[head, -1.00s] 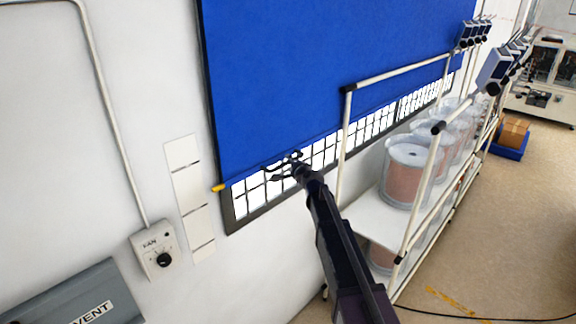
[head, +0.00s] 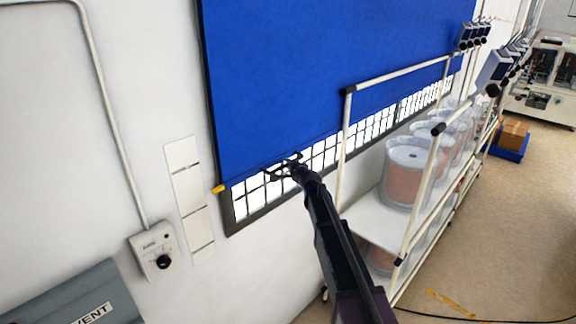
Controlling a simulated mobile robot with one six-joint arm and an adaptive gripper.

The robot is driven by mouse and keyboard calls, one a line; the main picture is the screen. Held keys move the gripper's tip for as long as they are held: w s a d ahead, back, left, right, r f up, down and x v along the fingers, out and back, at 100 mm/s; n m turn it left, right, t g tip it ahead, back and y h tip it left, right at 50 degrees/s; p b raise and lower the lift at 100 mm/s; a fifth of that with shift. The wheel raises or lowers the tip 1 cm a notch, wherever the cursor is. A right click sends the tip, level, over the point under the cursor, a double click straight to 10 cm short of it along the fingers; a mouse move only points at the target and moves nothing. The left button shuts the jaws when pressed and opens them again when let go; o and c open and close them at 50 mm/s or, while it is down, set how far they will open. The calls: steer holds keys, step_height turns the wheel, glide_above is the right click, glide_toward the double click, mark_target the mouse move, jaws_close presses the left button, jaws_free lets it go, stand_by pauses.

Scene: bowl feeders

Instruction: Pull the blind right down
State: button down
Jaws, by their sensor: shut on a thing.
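The blue blind (head: 300,80) covers most of the window. Its lower edge runs a little above the bottom of the dark window frame (head: 262,217), and a strip of bright barred glass shows below it. A yellow end piece (head: 218,189) sits at the left end of the blind's bottom edge. My gripper (head: 282,168) is at that bottom edge, right of the yellow end, and is shut on the blind's edge. My wrist and the small picture hide exactly how the fingers hold it.
A white-framed rack (head: 362,206) with clear bowls of reddish parts (head: 404,178) stands close right of my arm. A fan control box (head: 154,252) and a grey vent box (head: 80,296) are on the wall at left. Open floor lies at right.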

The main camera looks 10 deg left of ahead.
steer(key=shift+f, duration=0.15)
step_height(320, 180, down, 24)
steer(key=b, duration=2.4)
steer(key=shift+f+b, duration=0.2)
steer(key=shift+b, duration=0.2)
steer(key=shift+s, duration=0.2)
steer(key=c, duration=0.9)
jaws_free()
steer(key=o, duration=0.3)
steer(key=shift+w+f, duration=0.2)
steer(key=shift+r, duration=0.1)
steer(key=shift+r, duration=0.15)
